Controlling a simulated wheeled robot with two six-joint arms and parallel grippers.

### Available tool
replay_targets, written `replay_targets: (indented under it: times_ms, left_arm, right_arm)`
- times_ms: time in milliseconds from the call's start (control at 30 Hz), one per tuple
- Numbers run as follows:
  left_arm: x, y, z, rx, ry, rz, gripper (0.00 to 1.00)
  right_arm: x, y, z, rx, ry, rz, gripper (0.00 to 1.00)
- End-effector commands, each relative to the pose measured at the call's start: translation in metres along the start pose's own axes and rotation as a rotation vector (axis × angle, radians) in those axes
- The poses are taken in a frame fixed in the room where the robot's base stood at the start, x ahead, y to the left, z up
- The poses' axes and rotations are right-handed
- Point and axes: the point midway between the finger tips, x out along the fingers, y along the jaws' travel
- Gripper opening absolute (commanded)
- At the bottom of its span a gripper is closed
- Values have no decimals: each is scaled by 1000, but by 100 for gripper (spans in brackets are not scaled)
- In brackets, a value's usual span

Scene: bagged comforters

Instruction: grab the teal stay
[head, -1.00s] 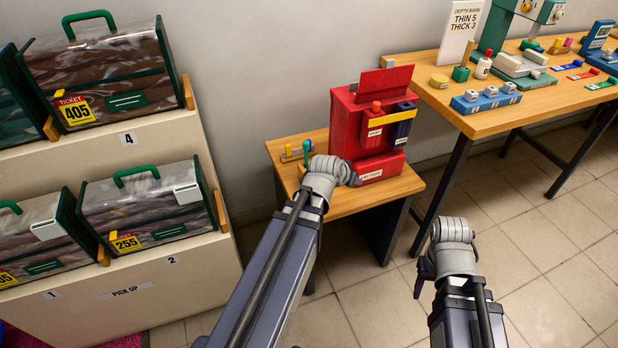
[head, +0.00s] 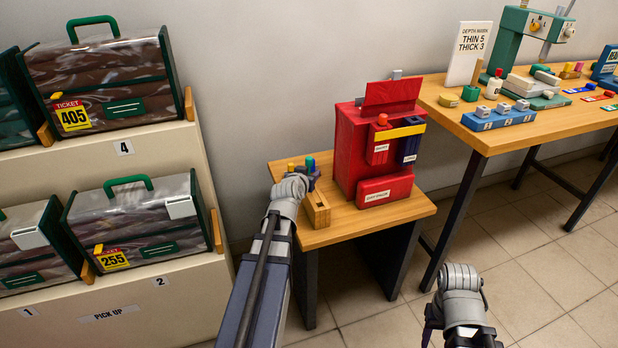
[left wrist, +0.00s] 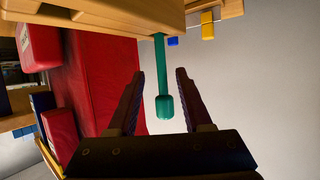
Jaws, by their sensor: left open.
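The teal stay (left wrist: 161,65) is a thin rod with a thicker end, standing out of a wooden block. In the left wrist view it lies between the two fingers of my left gripper (left wrist: 160,73), with gaps on both sides. The fingers are open and empty. In the head view only the stay's teal tip (head: 310,161) shows by my left gripper (head: 308,174); my wrist hides part of the block (head: 317,211). My right gripper (head: 429,324) is low in the head view, mostly behind its own wrist, away from the stay.
A yellow peg (head: 291,168) and a blue peg stand close to the teal one. A red box (head: 346,150) stands just right on the small wooden table (head: 345,228). A shelf with bagged comforters (head: 135,225) is at left, a workbench (head: 490,135) at right.

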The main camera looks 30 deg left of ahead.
Motion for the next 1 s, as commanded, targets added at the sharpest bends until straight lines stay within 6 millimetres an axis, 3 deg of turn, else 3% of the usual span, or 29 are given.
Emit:
replay_targets:
  times_ms: [167,500,767,1000]
  left_arm:
    - [5,0,1,0,0,0,50]
    - [50,-3,6,-2,0,1,50]
    - [52,-3,5,-1,0,1,50]
    - [51,-3,5,-1,0,1,24]
  right_arm:
    - [3,0,0,0,0,1,50]
    - [24,-2,-2,-1,0,4,50]
    - [24,-1,-1,-1,0,5,50]
    - [24,-1,-1,-1,0,5,50]
